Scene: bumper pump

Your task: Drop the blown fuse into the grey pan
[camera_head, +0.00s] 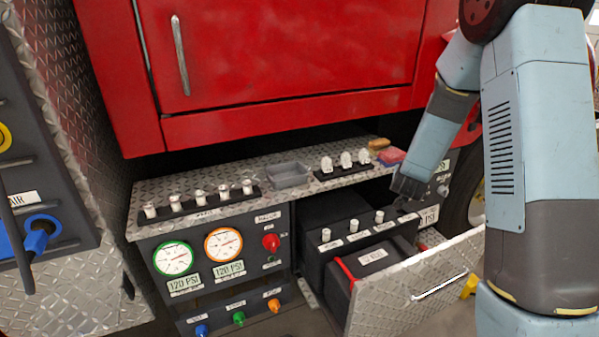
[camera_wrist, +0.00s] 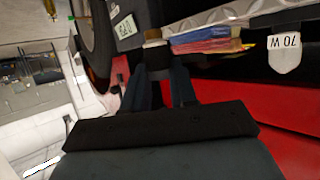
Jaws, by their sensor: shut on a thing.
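My gripper (camera_head: 406,188) is above the right end of the open drawer, beside the edge of the diamond-plate shelf. In the wrist view its fingers (camera_wrist: 160,65) are closed on a small cylinder, the fuse (camera_wrist: 153,38), with a whitish body and a brownish end. The fuse cannot be made out in the head view. The grey pan (camera_head: 288,175) sits on the shelf, left of my gripper, between a fuse rack and the bulbs; it looks empty. Three white fuses (camera_head: 353,226) stand upright in the black box in the drawer.
Several fuses stand in a black rack (camera_head: 200,203) on the shelf's left. Three white bulbs (camera_head: 346,160) stand right of the pan. A brown block (camera_head: 378,144) and a red-blue sponge (camera_head: 391,156) lie behind my gripper. The red cabinet (camera_head: 290,60) overhangs the shelf.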

